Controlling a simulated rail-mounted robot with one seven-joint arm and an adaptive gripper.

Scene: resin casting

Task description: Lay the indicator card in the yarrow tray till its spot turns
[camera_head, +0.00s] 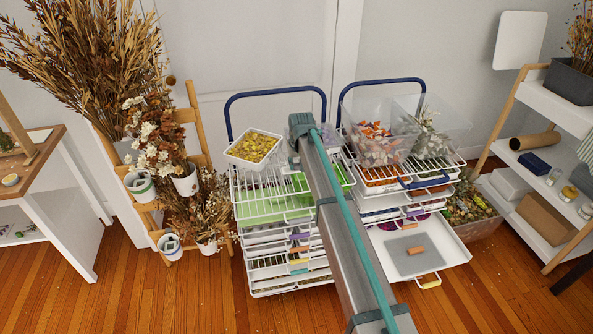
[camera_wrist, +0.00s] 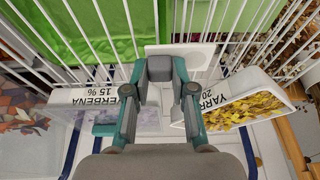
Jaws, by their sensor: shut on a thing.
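The yarrow tray (camera_head: 238,152), a white tray of yellow petals, sits on the left wire rack in the head view. In the wrist view the yarrow tray (camera_wrist: 178,108) is at the right, tilted in the picture, with its label partly hidden by my gripper (camera_wrist: 160,68). My gripper is shut on a white card (camera_wrist: 203,53), which sticks out past the fingertips. The card is beside the yarrow tray in the wrist view, not in it. I cannot make out its spot. In the head view my arm hides the fingers and card.
A verbena tray (camera_wrist: 75,97) labelled 15 % is at the left in the wrist view. Wire racks (camera_head: 262,205) hold several drawers and green sheets. Clear bins (camera_head: 372,150) stand on the right rack. An open drawer (camera_head: 440,250) juts out below them.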

